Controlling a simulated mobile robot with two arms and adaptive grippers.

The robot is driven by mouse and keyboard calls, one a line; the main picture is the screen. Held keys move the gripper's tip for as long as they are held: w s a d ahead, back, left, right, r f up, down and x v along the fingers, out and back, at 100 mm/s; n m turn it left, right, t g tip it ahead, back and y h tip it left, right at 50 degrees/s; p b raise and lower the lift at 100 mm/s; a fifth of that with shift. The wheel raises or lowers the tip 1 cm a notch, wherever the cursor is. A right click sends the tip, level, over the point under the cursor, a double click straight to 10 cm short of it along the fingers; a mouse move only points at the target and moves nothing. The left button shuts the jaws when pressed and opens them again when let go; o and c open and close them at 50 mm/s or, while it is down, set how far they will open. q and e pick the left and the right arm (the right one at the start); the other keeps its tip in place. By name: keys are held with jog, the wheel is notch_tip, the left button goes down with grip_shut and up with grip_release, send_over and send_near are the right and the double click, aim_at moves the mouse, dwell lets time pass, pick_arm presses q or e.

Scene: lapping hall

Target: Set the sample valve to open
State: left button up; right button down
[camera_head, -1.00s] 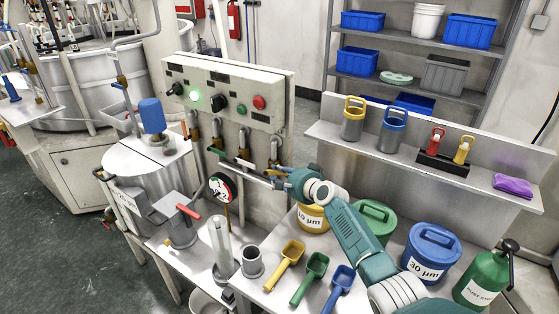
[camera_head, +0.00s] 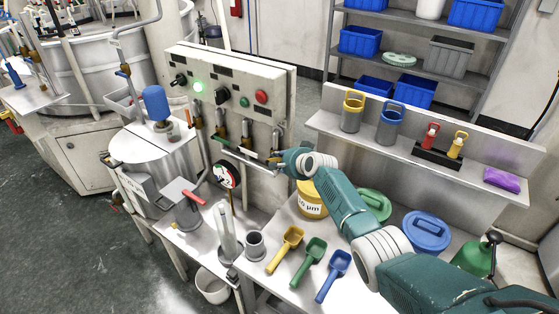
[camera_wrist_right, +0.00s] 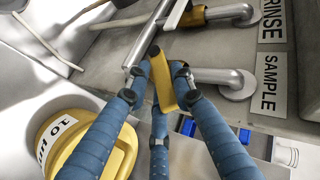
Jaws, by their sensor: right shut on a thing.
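The sample valve (camera_wrist_right: 163,84) has a yellow body on a grey bent pipe (camera_wrist_right: 215,78), next to a label reading SAMPLE (camera_wrist_right: 268,84) in the wrist view. My right gripper (camera_wrist_right: 157,80) has its blue ribbed fingers around the valve and is shut on it. The fingers partly cover the valve, and I cannot tell its setting. In the head view my right gripper (camera_head: 276,161) is at the rightmost pipe below the control panel (camera_head: 235,85). My left gripper is not in view.
The RINSE pipe (camera_wrist_right: 232,13) and a metal tube (camera_wrist_right: 146,36) run close to my fingers. A yellow tub (camera_wrist_right: 62,148) stands below, at left in the wrist view. A dial gauge (camera_head: 224,175) and several scoops are near my arm in the head view.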

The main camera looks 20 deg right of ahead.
jog(key=shift+w+r, duration=0.35)
jog(key=shift+r, duration=0.3)
jog(key=c, duration=1.6)
grip_release()
jog(key=shift+c, duration=0.2)
jog(key=shift+s+f, duration=0.1)
jog(key=shift+f, duration=0.05)
jog(key=shift+a+f, duration=0.1)
jog(key=shift+f, duration=0.15)
jog(key=shift+s, duration=0.1)
jog(key=shift+s+d+r, duration=0.2)
jog(key=shift+s+r, duration=0.05)
jog(key=shift+s, duration=0.2)
jog(key=v, duration=1.1)
jog(key=shift+w+a, duration=0.1)
